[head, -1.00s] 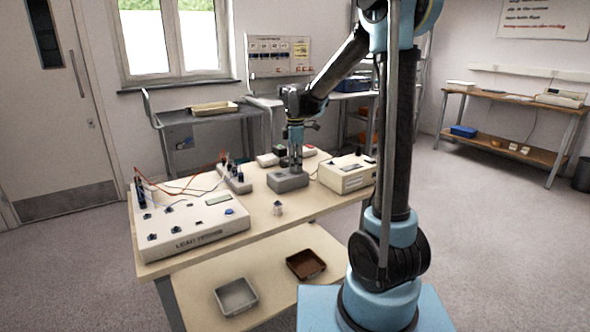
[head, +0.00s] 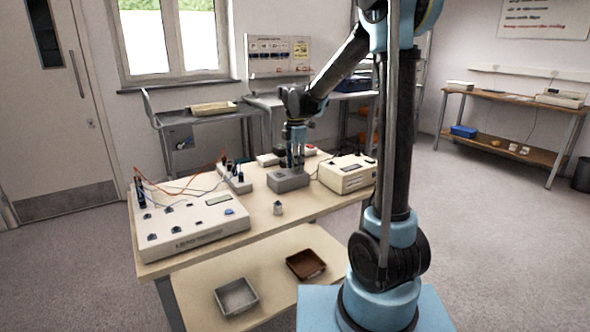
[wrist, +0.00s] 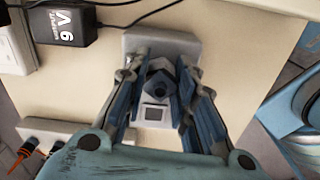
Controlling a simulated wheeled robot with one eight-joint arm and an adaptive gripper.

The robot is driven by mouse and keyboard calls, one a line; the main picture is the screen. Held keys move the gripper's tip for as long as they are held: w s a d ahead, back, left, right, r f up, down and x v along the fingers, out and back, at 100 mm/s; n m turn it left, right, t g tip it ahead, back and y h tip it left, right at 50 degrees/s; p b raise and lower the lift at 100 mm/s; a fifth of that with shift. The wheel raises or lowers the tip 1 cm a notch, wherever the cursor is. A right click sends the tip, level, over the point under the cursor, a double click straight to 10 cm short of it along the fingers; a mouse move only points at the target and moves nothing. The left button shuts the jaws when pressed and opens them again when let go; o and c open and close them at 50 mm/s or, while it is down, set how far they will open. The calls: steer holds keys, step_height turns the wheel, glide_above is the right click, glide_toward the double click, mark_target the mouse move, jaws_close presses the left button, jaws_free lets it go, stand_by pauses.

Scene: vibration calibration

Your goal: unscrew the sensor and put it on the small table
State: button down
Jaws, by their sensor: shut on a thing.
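The sensor (wrist: 161,75) is a small dark, faceted piece on the grey block (wrist: 160,42) in the wrist view. My gripper (wrist: 160,82) points down over this block, its blue-lined fingers on either side of the sensor and shut on it. A pale part with a square dark face (wrist: 156,114) lies between the fingers, closer to the palm. In the head view my gripper (head: 292,160) stands upright over the grey block (head: 289,181), and its fingers hide the sensor. I cannot tell which surface is the small table.
On the bench (head: 262,230) stand a large control box (head: 190,228) with cables, a beige instrument (head: 347,175) and a small pale cylinder (head: 278,208). The lower shelf holds a grey tray (head: 237,297) and a brown tray (head: 306,265). A black power adapter (wrist: 62,26) lies near the block.

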steer(key=shift+n, duration=2)
steer(key=c, duration=1.2)
jaws_free()
steer(key=shift+c, duration=0.2)
steer(key=shift+c, duration=0.3)
steer(key=m, duration=0.4)
